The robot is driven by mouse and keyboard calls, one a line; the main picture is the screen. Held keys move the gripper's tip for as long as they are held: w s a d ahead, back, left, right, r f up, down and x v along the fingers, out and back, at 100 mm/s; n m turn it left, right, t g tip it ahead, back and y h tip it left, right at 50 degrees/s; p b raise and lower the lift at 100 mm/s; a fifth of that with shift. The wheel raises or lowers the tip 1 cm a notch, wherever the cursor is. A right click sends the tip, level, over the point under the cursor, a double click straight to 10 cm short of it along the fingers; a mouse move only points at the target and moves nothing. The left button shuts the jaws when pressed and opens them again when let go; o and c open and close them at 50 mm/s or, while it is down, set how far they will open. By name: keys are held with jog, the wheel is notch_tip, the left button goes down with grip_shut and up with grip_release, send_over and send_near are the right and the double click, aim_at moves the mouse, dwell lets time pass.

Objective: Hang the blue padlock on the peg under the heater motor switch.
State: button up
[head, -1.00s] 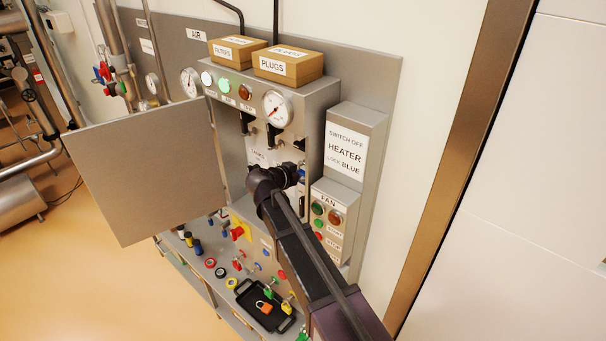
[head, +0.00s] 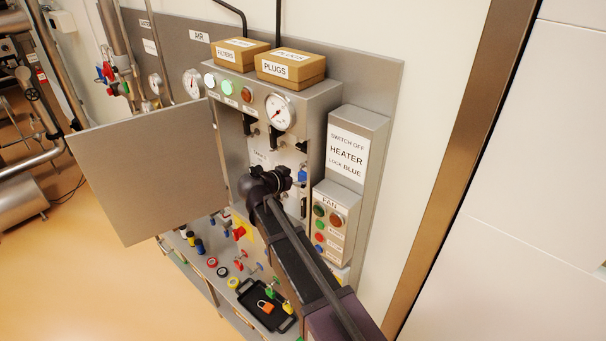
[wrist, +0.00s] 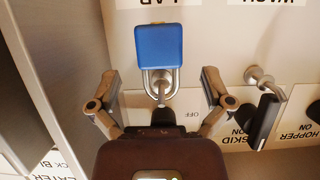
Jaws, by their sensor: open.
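The blue padlock (wrist: 158,47) hangs by its steel shackle (wrist: 161,84) on a peg on the cabinet's back panel; the wrist picture looks upside down, so its body is below the peg. It also shows as a small blue patch in the head view (head: 302,175). My gripper (wrist: 160,78) is open, with one finger on each side of the shackle and a gap to both. An OFF mark shows beside the peg. My gripper's body hides most of the switch there. In the head view my wrist hides the fingers.
A neighbouring switch with a black handle (wrist: 264,120) is right of my gripper in the wrist view. The open cabinet door (head: 148,170) stands to the left in the head view. A black tray (head: 267,305) with an orange padlock (head: 265,306) lies on the shelf below, among several small coloured items.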

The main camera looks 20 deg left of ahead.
jog(key=s+a, duration=0.3)
jog(key=s, duration=0.3)
jog(key=s+a+f+b, duration=0.1)
jog(key=s+f+b, duration=0.2)
jog(key=f+b, duration=1)
jog(key=s+a+f+b, duration=0.2)
jog(key=s+f+b, duration=0.2)
jog(key=f+b, duration=1)
jog(key=shift+s, duration=0.2)
dwell(0.5)
dwell(0.7)
